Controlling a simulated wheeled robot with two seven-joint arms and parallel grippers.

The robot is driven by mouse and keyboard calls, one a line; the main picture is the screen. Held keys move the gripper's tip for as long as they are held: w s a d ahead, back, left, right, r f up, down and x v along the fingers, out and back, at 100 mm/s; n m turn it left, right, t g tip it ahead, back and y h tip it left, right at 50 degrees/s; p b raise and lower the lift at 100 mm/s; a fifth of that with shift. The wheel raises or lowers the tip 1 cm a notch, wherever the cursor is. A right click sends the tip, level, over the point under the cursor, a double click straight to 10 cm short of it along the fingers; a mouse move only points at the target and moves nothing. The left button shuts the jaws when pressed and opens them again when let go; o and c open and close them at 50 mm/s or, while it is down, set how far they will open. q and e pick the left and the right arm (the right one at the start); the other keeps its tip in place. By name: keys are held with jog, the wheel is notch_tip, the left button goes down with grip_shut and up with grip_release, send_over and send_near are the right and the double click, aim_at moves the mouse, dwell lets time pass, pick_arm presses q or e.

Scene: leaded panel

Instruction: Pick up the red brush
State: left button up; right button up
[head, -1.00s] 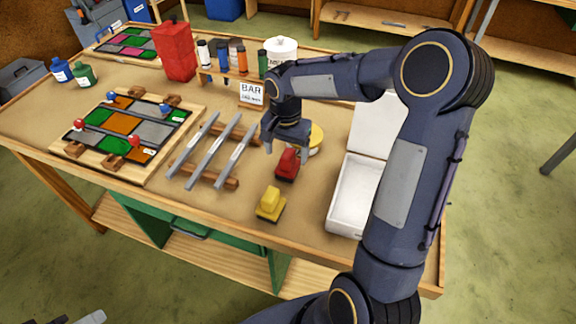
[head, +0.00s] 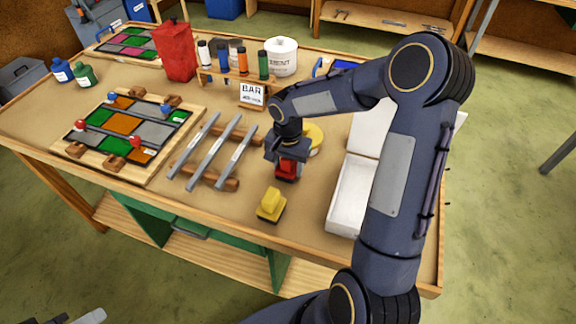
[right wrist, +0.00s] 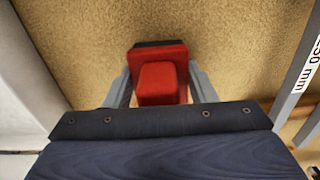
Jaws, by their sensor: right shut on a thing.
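The red brush (head: 287,170) is a small block with a raised red grip and a dark base edge. It is on the bench top, between the grey bars and the white box. My right gripper (head: 288,158) is over it, pointing down, with its fingers shut on the grip. In the right wrist view the red brush (right wrist: 158,80) sits between the two grey fingers (right wrist: 160,88). I cannot tell whether its base is clear of the bench. A part of my left gripper (head: 90,317) shows at the bottom left edge; its fingertips are not clear.
A yellow brush (head: 270,206) stands just in front. Grey bars on a wooden rack (head: 212,153) lie to the left. An open white box (head: 350,195) stands to the right. A yellow round thing (head: 314,137) is right behind. The leaded panel (head: 128,130) lies at left.

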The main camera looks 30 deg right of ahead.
jog(key=shift+c, duration=0.8)
jog(key=shift+r, duration=0.25)
notch_tip(320, 180, up, 10)
jog(key=shift+f+b, duration=0.2)
jog(key=shift+b, duration=0.1)
